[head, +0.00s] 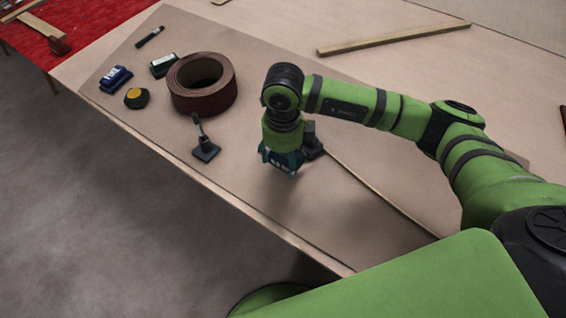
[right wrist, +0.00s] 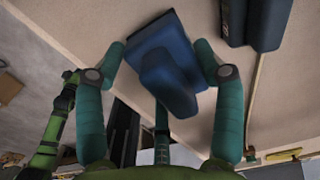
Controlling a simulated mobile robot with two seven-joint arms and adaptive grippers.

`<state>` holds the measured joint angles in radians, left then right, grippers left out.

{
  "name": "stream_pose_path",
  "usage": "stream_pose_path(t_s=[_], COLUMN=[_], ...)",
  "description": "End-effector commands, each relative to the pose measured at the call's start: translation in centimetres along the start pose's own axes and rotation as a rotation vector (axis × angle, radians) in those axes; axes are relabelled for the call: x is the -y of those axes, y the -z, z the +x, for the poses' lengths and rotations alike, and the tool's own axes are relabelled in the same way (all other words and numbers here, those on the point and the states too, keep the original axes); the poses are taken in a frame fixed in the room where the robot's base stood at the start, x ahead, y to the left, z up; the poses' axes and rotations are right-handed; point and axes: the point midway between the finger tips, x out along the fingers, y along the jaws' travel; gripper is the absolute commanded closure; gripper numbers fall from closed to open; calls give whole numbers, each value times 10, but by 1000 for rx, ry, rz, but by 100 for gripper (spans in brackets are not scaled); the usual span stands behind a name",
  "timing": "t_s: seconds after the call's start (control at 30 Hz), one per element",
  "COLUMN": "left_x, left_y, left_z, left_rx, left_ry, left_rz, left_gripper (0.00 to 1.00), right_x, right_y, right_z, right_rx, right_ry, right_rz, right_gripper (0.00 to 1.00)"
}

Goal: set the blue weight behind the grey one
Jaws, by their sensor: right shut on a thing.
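My right gripper (head: 279,165) is over the bench, with its teal fingers pointing down. In the right wrist view its fingers (right wrist: 170,80) are shut on the blue weight (right wrist: 165,80), a blue block with a raised grip. In the head view the gripper hides most of this weight. The grey weight (head: 313,143) is a dark block just right of and behind the gripper. It also shows at the upper right of the right wrist view (right wrist: 268,22), apart from the blue weight. I cannot tell clearly whether the blue weight touches the bench. My left gripper is not in view.
A brown tape roll (head: 203,98), a blue block with white marks (head: 116,77), a green-and-white block (head: 163,65), a yellow-black round thing (head: 136,98) and a dark stand with a handle (head: 205,149) are left of my gripper. A wooden strip (head: 393,38) lies behind.

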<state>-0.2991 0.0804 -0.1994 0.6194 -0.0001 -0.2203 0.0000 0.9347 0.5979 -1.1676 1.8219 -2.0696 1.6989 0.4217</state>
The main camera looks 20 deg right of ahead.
Motion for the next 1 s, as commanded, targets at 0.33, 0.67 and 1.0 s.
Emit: stream_pose_path(t_s=[0.33,0.67,1.0], left_x=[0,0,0], left_y=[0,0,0], left_z=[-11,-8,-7], left_rx=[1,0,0], left_ry=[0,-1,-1], left_rz=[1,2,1], left_gripper=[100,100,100], right_x=[-1,0,0], right_y=[-1,-1,0], right_z=[36,40,42], right_rx=[2,4,0], right_ry=[-2,-1,-1], right_rz=[0,-1,0], right_gripper=[90,90,8])
